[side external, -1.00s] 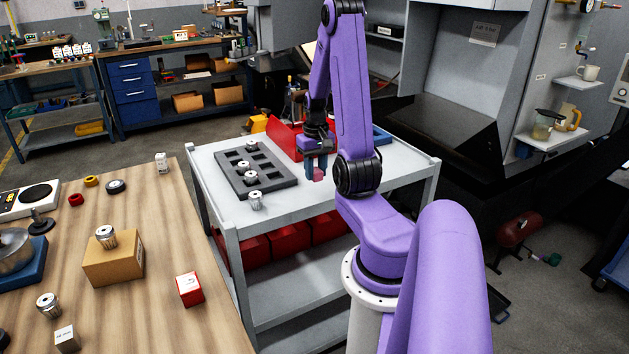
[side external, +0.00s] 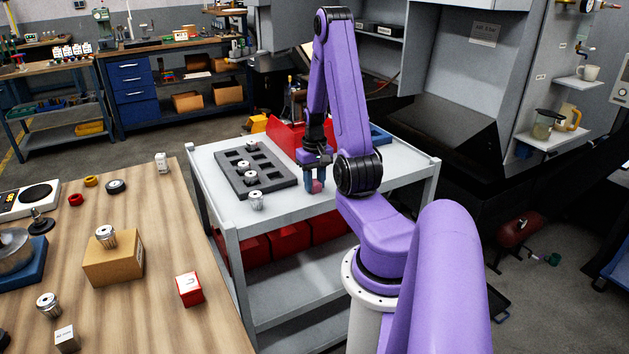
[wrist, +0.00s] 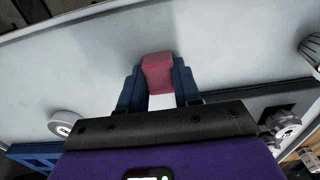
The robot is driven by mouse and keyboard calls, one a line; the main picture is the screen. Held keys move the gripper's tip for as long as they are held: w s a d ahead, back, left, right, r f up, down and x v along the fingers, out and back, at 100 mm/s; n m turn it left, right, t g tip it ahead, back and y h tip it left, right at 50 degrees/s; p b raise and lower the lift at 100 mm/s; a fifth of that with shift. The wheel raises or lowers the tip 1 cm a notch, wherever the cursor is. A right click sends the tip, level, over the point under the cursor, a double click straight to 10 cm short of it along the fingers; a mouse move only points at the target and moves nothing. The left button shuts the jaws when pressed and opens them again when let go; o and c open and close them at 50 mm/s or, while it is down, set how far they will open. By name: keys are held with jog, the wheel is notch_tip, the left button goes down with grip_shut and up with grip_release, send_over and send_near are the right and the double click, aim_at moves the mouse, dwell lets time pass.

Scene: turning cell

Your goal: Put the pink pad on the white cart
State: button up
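The pink pad (wrist: 158,73) is between the two blue fingers of my gripper (wrist: 158,88) in the wrist view, with a finger against each side. In the side view the pink pad (side external: 317,187) shows low between the fingers of my gripper (side external: 316,182), over the top of the white cart (side external: 285,212). The pad is at or very near the cart top; I cannot tell whether it touches. The cart top (wrist: 80,75) fills most of the wrist view.
A dark grey tray (side external: 283,183) with several pockets and metal parts lies on the cart, left of my gripper. A loose metal part (side external: 256,200) stands near the cart's front edge. A red bin (side external: 287,138) is behind.

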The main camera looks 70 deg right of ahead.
aim_at(314, 182)
jog(key=o, duration=0.4)
jog(key=shift+c, duration=0.2)
notch_tip(314, 182, up, 12)
jog(key=w+a+r+n, duration=0.1)
jog(key=w+a+n, duration=0.2)
jog(key=a, duration=0.5)
jog(key=w+a+n, duration=0.2)
jog(key=a+n, duration=0.2)
jog(key=a, duration=0.4)
jog(key=w+a+r+n, duration=0.1)
jog(key=w+a+n, duration=0.2)
jog(key=a, duration=0.5)
jog(key=s+a+n, duration=1.1)
jog(key=s+a, duration=0.4)
jog(key=shift+s+f+n, duration=0.15)
jog(key=shift+s+n, duration=0.05)
jog(key=shift+n, duration=0.1)
